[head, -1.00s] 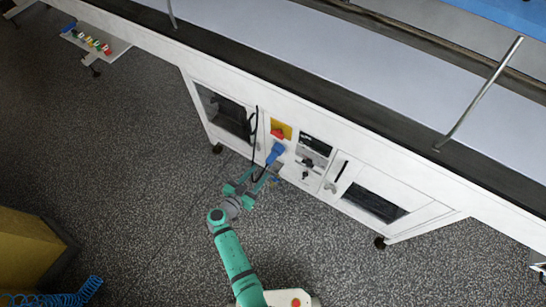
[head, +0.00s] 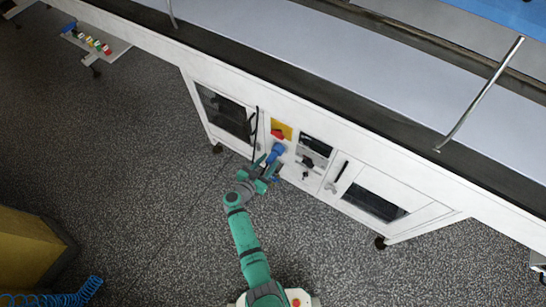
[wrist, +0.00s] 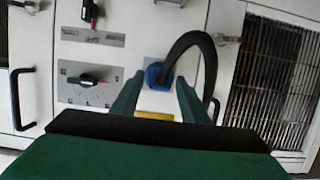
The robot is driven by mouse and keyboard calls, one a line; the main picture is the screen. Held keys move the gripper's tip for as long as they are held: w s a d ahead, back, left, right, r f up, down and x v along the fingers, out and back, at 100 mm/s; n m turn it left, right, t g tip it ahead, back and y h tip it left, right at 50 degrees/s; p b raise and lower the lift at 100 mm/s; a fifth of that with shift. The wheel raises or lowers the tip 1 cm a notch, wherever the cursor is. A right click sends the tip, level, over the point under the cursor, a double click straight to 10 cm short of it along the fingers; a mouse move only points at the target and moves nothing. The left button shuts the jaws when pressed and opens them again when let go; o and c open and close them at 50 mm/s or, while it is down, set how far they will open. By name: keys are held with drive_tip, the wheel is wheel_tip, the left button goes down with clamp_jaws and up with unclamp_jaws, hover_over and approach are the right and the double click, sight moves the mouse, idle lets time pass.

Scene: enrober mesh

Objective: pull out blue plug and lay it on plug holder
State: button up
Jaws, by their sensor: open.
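The blue plug (head: 275,152) sits on the front of the white cabinet, below a red switch on a yellow plate. In the wrist view the plug (wrist: 154,74) is on a pale plate, with a thick black cable (wrist: 190,42) arching from it to the right. My gripper (head: 268,166) is open just in front of the plug. In the wrist view its two green fingers (wrist: 158,80) stand on either side, with the plug between or just beyond their tips; contact cannot be told. I cannot make out the plug holder.
The red switch (head: 278,134) is close above the plug. A dark rotary knob (wrist: 87,79) and door handles are on the cabinet front (head: 316,172). A yellow box (head: 25,240) stands on the floor at left. The floor before the cabinet is largely clear.

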clamp_jaws()
drive_tip(key=shift+a, duration=0.1)
drive_tip(key=shift+s+a, duration=0.55)
drive_tip(key=shift+s, duration=0.25)
drive_tip(key=shift+s+a, duration=0.55)
drive_tip(key=shift+s, duration=0.2)
drive_tip(key=shift+s+a, duration=0.55)
drive_tip(key=shift+s, duration=0.25)
